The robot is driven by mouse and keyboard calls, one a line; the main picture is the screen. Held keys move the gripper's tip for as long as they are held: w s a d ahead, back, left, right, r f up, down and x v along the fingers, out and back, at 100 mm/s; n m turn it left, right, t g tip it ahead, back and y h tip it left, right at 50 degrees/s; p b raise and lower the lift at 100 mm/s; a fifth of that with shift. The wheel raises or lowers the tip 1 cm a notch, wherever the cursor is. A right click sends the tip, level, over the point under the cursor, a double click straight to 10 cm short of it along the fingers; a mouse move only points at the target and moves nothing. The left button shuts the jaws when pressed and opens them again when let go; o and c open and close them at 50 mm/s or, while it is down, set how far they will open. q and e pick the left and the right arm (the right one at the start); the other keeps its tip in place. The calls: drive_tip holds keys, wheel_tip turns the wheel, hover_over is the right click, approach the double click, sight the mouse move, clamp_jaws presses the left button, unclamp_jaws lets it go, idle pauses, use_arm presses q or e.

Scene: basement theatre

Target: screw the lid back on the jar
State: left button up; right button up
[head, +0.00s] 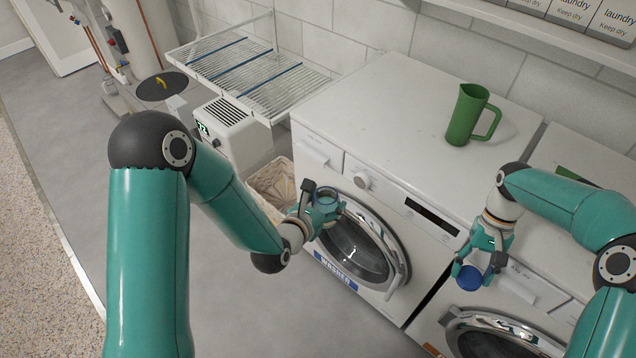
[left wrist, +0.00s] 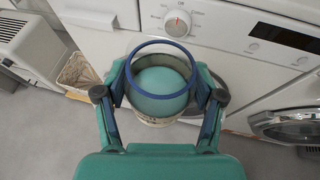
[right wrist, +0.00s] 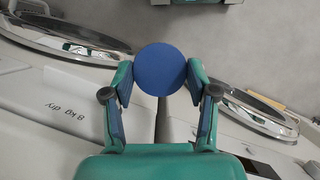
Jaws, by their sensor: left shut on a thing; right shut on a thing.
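The jar (head: 327,199) is clear with a blue rim and is held in my left gripper (head: 322,207), in front of the washer. In the left wrist view the jar's open round mouth (left wrist: 163,43) faces the camera, with the fingers shut on both sides of it. The blue round lid (head: 469,278) is held in my right gripper (head: 480,276), low in front of the right-hand machine. In the right wrist view the lid (right wrist: 160,70) sits as a flat disc between the fingertips. Jar and lid are well apart.
The washer (head: 400,120) has a clear top except for a green jug (head: 468,115) towards the back. A wire drying rack (head: 245,70) is on the wall at the left. A wicker basket (head: 268,183) and a white dehumidifier-like box (head: 228,135) stand left of the washer. Round machine doors lie close below both grippers.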

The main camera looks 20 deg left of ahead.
use_arm(q)
drive_tip(key=s+d+m+g+h, duration=0.1)
drive_tip(key=s+d+m+h, duration=0.2)
drive_tip(key=d, duration=0.2)
drive_tip(key=s+d+f+m+g+h, duration=0.1)
drive_tip(key=s+d+m+g+h, duration=0.1)
drive_tip(key=d, duration=0.4)
drive_tip(key=shift+s+d+m+h, duration=0.15)
drive_tip(key=shift+s+m+h, duration=0.3)
drive_tip(key=shift+s, duration=0.4)
drive_tip(key=shift+f, duration=0.15)
use_arm(e)
drive_tip(key=shift+s+a+r+m+y, duration=0.15)
drive_tip(key=shift+r+m+y, duration=0.1)
drive_tip(key=shift+m, duration=0.35)
drive_tip(key=shift+a+r+m+y, duration=0.1)
drive_tip(key=shift+m+y, duration=0.15)
drive_tip(key=shift+m, duration=0.35)
drive_tip(key=a+r+m, duration=0.1)
drive_tip(key=a+r, duration=0.3)
drive_tip(key=a, duration=0.3)
drive_tip(key=a+r+m, duration=0.1)
drive_tip(key=a+r, duration=0.4)
drive_tip(key=a, duration=0.3)
drive_tip(key=a+r+m+y, duration=0.1)
drive_tip(key=a+r, duration=0.3)
drive_tip(key=a, duration=0.4)
drive_tip(key=shift+r+t, duration=0.15)
drive_tip(key=shift+t, duration=0.15)
